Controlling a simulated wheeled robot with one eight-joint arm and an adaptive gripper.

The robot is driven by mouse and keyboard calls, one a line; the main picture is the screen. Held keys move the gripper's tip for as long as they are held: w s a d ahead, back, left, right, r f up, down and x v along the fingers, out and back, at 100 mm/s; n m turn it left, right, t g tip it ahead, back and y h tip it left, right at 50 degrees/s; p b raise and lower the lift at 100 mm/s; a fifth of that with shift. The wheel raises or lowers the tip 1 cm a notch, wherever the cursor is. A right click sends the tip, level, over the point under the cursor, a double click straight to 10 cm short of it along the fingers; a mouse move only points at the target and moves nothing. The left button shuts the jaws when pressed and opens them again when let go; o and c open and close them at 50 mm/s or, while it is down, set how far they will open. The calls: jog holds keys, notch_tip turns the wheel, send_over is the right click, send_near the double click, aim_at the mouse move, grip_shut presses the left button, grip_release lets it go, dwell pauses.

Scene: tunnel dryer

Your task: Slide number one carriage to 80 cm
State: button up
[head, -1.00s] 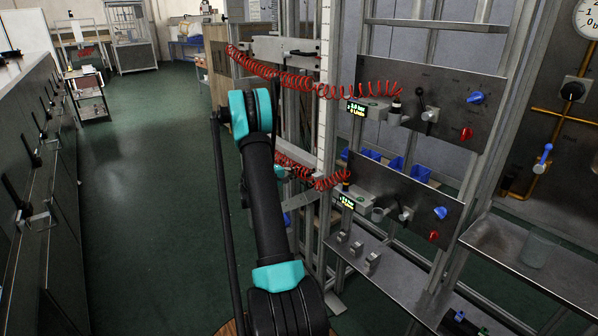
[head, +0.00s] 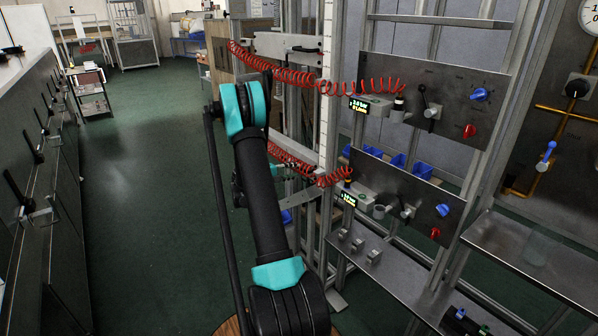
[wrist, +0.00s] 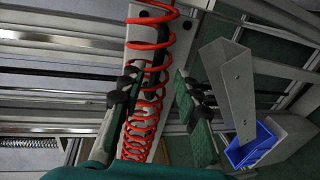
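Two light grey carriages ride on the vertical rails in the head view, an upper one (head: 288,46) with a dark handle and a lower one (head: 304,166). Their numbers are not legible. A white vertical scale strip (head: 326,70) stands beside them; its figures are too small to read. My gripper (head: 290,173) is at the lower carriage, partly hidden by my arm. In the wrist view my gripper (wrist: 155,98) is open, its fingers on either side of a red coiled hose (wrist: 140,125). Behind the hose is a grey carriage plate (wrist: 178,45) with a black handle (wrist: 158,52); contact is unclear.
Red coiled hoses (head: 275,72) run from the carriages to two control panels (head: 436,102) on the right. Blue bins (head: 398,160) sit behind the frame. A grey shelf (head: 385,275) projects low on the right. The green floor (head: 140,190) at left is open.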

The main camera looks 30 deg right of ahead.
jog(key=v, duration=0.7)
jog(key=shift+a, duration=0.35)
jog(key=shift+s+r, duration=0.1)
jog(key=s+a+t+y, duration=0.1)
jog(key=s+a+y, duration=0.6)
jog(key=s+a, duration=0.8)
jog(key=s+a+m+t+y, duration=0.1)
jog(key=s+a+y, duration=0.7)
jog(key=s+a, duration=0.8)
jog(key=shift+s+a+t+y, duration=0.3)
jog(key=shift+s+t, duration=0.3)
jog(key=shift+s, duration=0.1)
jog(key=shift+d, duration=0.1)
